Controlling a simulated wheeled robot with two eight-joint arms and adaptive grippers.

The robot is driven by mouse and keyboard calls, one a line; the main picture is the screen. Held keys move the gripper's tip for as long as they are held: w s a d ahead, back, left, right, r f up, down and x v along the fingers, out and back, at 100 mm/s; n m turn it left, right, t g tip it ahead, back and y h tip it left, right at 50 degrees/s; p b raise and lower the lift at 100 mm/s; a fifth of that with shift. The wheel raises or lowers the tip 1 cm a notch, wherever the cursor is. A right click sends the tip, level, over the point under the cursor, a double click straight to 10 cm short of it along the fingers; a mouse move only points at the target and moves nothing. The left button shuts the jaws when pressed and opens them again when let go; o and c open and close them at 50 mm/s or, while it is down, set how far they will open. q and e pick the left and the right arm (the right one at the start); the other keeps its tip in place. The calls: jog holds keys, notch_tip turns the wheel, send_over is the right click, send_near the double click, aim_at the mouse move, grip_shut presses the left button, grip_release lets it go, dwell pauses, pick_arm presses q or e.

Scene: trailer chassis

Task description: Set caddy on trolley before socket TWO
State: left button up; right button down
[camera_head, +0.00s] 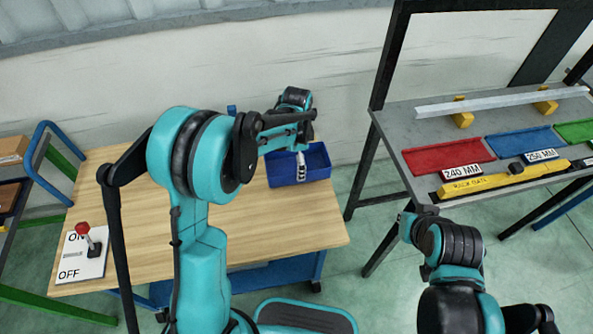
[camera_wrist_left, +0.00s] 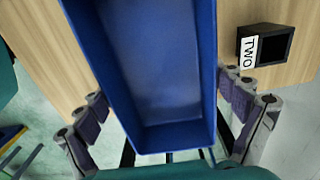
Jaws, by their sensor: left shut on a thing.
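The blue caddy (camera_head: 318,165) is an open, empty-looking box at the right end of the wooden-topped trolley (camera_head: 140,190). My left gripper (camera_head: 299,165) is shut on it. In the left wrist view the caddy (camera_wrist_left: 155,75) fills the middle, with a finger on each side. Socket TWO, a dark square holder (camera_wrist_left: 275,42) with a white label, sits on the wood to the right of the caddy there. In the head view I cannot pick this socket out. Whether the caddy touches the trolley top cannot be told. My right arm shows at the lower right, but its gripper does not.
A switch board (camera_head: 82,255) marked ON and OFF, with a red-knobbed lever, is on the trolley's left end. A grey bench (camera_head: 408,135) at right holds red, blue and green trays and a yellow bar. A blue-handled cart stands at far left. The trolley's middle looks clear.

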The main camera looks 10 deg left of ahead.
pick_arm(q)
jog(key=shift+w+a+f, duration=0.1)
jog(key=shift+w+f, duration=0.15)
jog(key=shift+w, duration=0.1)
jog(key=shift+w+f, duration=0.1)
jog(key=shift+f, duration=0.1)
notch_tip(320, 180, down, 4)
jog(key=shift+r+b, duration=0.15)
jog(key=shift+b, duration=0.75)
jog(key=shift+r, duration=0.1)
jog(key=o, duration=1)
jog(key=shift+f, duration=0.2)
jog(key=shift+c, duration=0.2)
